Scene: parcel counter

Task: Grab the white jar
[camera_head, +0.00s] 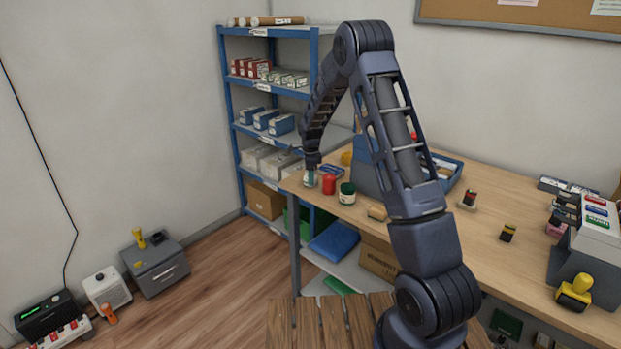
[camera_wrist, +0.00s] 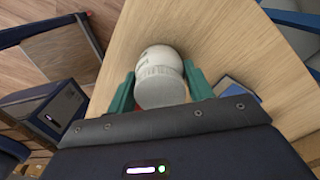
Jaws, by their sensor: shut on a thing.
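The white jar (camera_wrist: 160,80) is between the two green fingers of my gripper (camera_wrist: 161,88) in the wrist view. The fingers touch it on both sides and are shut on it. In the head view my gripper (camera_head: 311,172) is at the far left end of the wooden counter, and the small pale jar (camera_head: 310,181) shows under it. I cannot tell whether the jar still rests on the counter.
A red jar (camera_head: 329,184) stands close to the right of my gripper, and a dark green jar with a white lid (camera_head: 347,194) is beside it. A blue shelf unit (camera_head: 228,100) stands behind the counter's left end. Stamps (camera_head: 508,233) sit further right.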

